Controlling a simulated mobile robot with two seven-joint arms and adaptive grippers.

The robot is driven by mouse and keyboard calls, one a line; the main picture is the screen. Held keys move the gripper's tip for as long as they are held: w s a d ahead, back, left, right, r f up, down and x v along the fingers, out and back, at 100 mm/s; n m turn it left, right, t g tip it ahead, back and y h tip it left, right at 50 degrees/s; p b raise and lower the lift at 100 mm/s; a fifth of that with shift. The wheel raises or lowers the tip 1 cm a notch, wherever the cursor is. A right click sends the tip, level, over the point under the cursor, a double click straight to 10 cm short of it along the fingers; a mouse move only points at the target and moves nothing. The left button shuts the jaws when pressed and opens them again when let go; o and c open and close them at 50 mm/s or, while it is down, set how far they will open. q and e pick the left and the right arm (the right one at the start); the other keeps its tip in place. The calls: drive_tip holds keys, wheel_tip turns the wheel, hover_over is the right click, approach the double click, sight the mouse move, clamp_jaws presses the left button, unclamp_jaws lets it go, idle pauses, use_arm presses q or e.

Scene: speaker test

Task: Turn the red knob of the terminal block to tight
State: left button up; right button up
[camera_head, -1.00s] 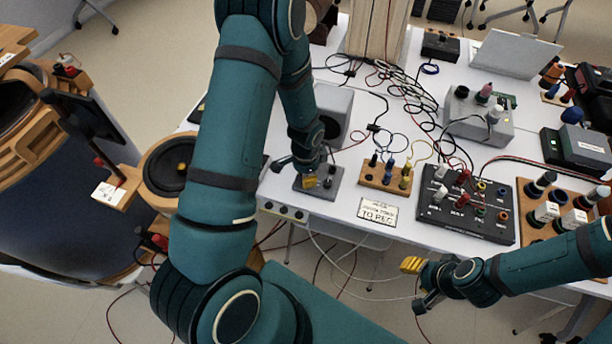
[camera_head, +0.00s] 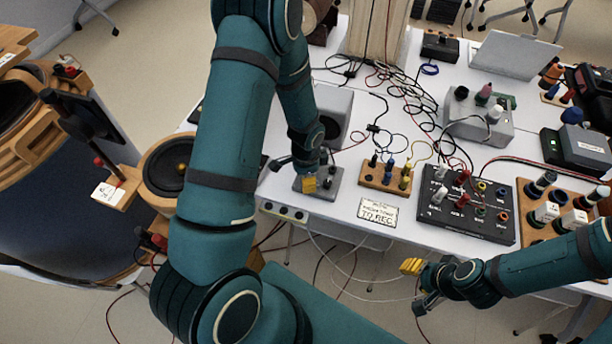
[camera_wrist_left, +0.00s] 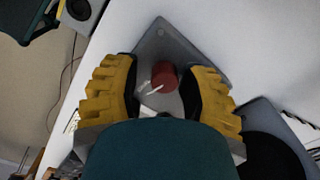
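The terminal block is a grey plate (camera_head: 333,190) with dark posts, at the front edge of the white table in the head view. My left gripper (camera_head: 308,178) is over it and hides the red knob there. In the left wrist view the red knob (camera_wrist_left: 165,77) stands on the grey plate (camera_wrist_left: 160,48), with a pale pointer toward the lower left. The open yellow fingers of my left gripper (camera_wrist_left: 160,92) are on either side of the knob, with gaps visible. My right gripper (camera_head: 416,285) is open and empty, in front of the table edge.
A wooden block with several posts (camera_head: 372,180) stands just right of the terminal block. A black switch box (camera_head: 466,220), a label card (camera_head: 378,211) and a grey speaker (camera_head: 334,105) are nearby. Loose cables cross the table behind.

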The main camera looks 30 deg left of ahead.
use_arm(q)
drive_tip(key=shift+w+a+r, duration=0.1)
drive_tip(key=shift+w+a, duration=0.1)
drive_tip(key=shift+w, duration=0.05)
drive_tip(key=shift+w+r, duration=0.1)
drive_tip(key=shift+r, duration=0.4)
drive_tip(key=shift+s+d+r, duration=0.1)
drive_tip(key=shift+s+r, duration=0.05)
drive_tip(key=shift+r, duration=1.6)
drive_tip(key=shift+s+d+r, duration=0.1)
drive_tip(key=shift+s+r, duration=0.05)
drive_tip(key=shift+r, duration=1.55)
drive_tip(key=shift+o, duration=0.2)
